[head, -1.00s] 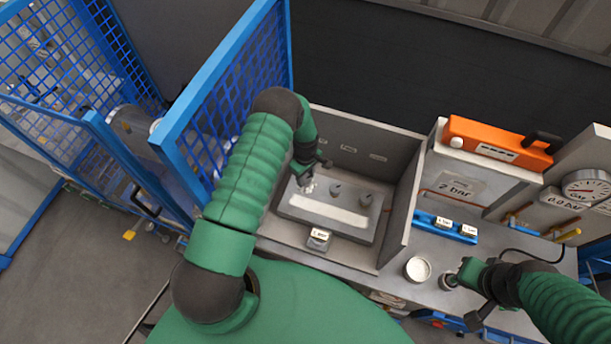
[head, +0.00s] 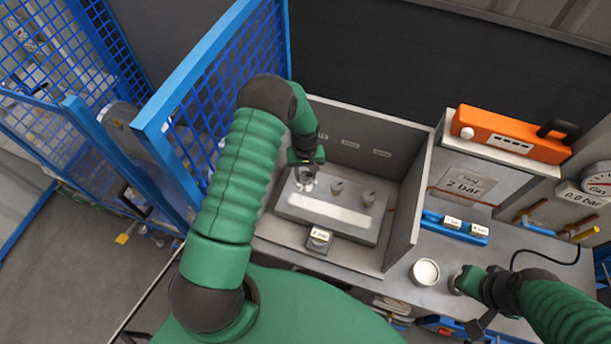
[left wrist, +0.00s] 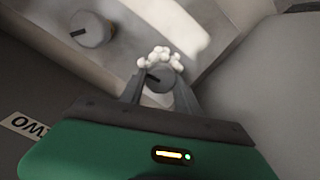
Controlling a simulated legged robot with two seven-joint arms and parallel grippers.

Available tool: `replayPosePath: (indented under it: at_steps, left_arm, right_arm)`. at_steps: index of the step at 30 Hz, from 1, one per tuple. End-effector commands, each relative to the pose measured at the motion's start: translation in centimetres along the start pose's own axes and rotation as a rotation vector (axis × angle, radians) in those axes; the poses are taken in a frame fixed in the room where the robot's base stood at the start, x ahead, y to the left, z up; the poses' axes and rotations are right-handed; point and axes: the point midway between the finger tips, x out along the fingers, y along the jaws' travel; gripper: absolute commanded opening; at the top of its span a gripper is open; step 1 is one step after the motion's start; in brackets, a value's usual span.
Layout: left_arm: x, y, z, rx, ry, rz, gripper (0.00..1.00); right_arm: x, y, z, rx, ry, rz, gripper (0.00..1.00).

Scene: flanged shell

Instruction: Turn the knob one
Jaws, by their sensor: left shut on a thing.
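A grey panel box (head: 322,212) with a pale strip on top stands in an open grey bay and carries three round grey knobs in a row. My left gripper (head: 306,184) is at the leftmost knob. In the left wrist view the fingers (left wrist: 160,85) are shut on this knob (left wrist: 160,74), one on each side, with white rounded bits at its far edge. The middle knob (left wrist: 90,29), with a dark pointer line, is free beside it. The right knob (head: 368,196) is also free. A label reading TWO (left wrist: 25,126) shows upside down. My right gripper (head: 462,281) is by a small round metal piece; its fingers are unclear.
The bay's right wall (head: 408,210) rises beside the panel. A blue mesh fence (head: 225,95) stands close to my left arm. A white round tub (head: 425,271), a blue block (head: 455,228), an orange case (head: 512,134) and a gauge (head: 597,184) stand to the right.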

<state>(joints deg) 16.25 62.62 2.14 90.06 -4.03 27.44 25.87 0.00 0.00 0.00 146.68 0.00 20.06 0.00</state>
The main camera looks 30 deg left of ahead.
Motion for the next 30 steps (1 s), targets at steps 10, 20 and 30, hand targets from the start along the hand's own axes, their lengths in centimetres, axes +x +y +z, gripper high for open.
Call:
replayPosePath:
  at_steps: [10,20,30]
  left_arm:
    - [-0.32,0.16,-0.56,0.146,0.014,0.003,0.0]
    - [-0.44,0.2,-0.58,0.175,0.015,0.004,0.0]
    - [-0.36,0.18,-0.48,0.173,0.012,0.003,0.54]
  right_arm:
    - [1.17,0.0,0.27,0.0,0.0,0.0,0.0]
    - [1.26,0.0,0.29,0.0,0.0,0.0,0.0]
    - [1.25,0.0,0.29,0.0,0.0,0.0,0.0]
